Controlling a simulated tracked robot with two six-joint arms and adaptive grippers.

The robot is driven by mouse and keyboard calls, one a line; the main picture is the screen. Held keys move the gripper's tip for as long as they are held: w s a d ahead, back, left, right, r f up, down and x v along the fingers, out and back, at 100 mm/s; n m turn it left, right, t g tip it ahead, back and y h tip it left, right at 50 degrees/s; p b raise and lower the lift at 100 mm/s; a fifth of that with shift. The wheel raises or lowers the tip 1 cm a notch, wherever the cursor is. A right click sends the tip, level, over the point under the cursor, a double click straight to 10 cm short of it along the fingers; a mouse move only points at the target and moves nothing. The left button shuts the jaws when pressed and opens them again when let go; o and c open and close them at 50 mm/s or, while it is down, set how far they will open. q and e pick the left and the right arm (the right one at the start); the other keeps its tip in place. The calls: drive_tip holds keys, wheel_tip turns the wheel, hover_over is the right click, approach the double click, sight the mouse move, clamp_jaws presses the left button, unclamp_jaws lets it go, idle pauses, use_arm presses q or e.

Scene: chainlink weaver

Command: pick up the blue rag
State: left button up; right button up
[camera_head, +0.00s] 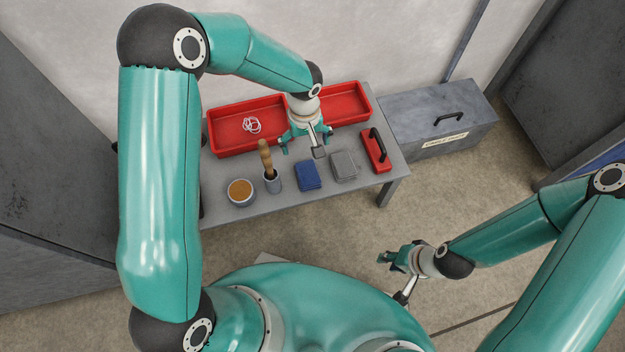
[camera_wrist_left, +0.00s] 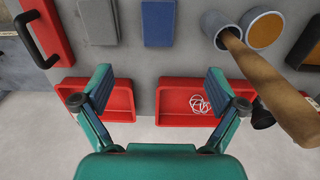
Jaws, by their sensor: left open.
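The blue rag (camera_head: 309,176) lies folded flat on the grey table (camera_head: 222,172), near its front edge. It also shows in the left wrist view (camera_wrist_left: 158,23), at the top centre. My left gripper (camera_head: 306,143) is over the table behind the rag, between the rag and the red trays. In the left wrist view the left gripper (camera_wrist_left: 160,76) has its fingers wide apart with nothing between them. The rag is beyond the fingertips, apart from them. My right gripper (camera_head: 393,268) is off the table at the lower right; its finger gap is unclear.
A grey rag (camera_head: 343,165) lies right of the blue one. Left are a cup (camera_head: 273,185) holding a wooden-handled tool (camera_head: 265,156) and a pot (camera_head: 240,196). A black-handled red block (camera_head: 374,155) is right. Two red trays (camera_head: 232,146) (camera_head: 345,119) stand behind.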

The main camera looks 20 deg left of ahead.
use_arm(q)
drive_tip(key=b, duration=0.3)
hover_over(308, 172)
wheel_tip(308, 172, down, 11)
drive_tip(key=shift+s+a+r, duration=0.1)
drive_tip(key=shift+s+a, duration=0.05)
drive_tip(key=shift+f+b, duration=0.7)
drive_tip(key=shift+f, duration=1.95)
drive_tip(key=shift+c, duration=0.4)
drive_tip(key=c, duration=1.1)
drive_tip(key=shift+r, duration=0.15)
drive_tip(key=shift+c, duration=0.2)
wheel_tip(308, 172, up, 20)
drive_tip(key=p, duration=0.5)
